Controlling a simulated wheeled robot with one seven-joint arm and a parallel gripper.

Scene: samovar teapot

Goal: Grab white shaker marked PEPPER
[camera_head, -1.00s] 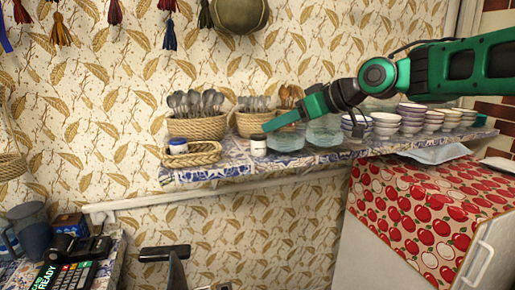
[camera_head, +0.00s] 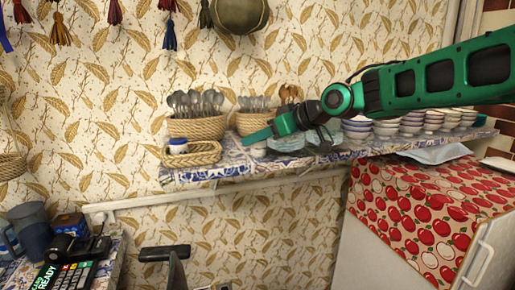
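A small white shaker (camera_head: 258,152) stands on the blue-and-white patterned shelf, just right of the low wicker basket. Its upper part is hidden behind a green finger of my gripper (camera_head: 284,142), and no lettering can be read. My gripper comes in from the right, low over the shelf. Its fingers are spread, one across the shaker and the other further right, with nothing seen held. Whether a finger touches the shaker cannot be told. A second white shaker with a blue lid (camera_head: 178,147) sits in the low wicker basket (camera_head: 205,153); its marking is unreadable too.
Taller baskets of cutlery (camera_head: 197,128) stand behind on the shelf (camera_head: 220,171). Glass bowls are behind my gripper, and stacked bowls (camera_head: 411,122) fill the right part. A card terminal (camera_head: 75,273) lies lower left. The shelf's front edge is narrow.

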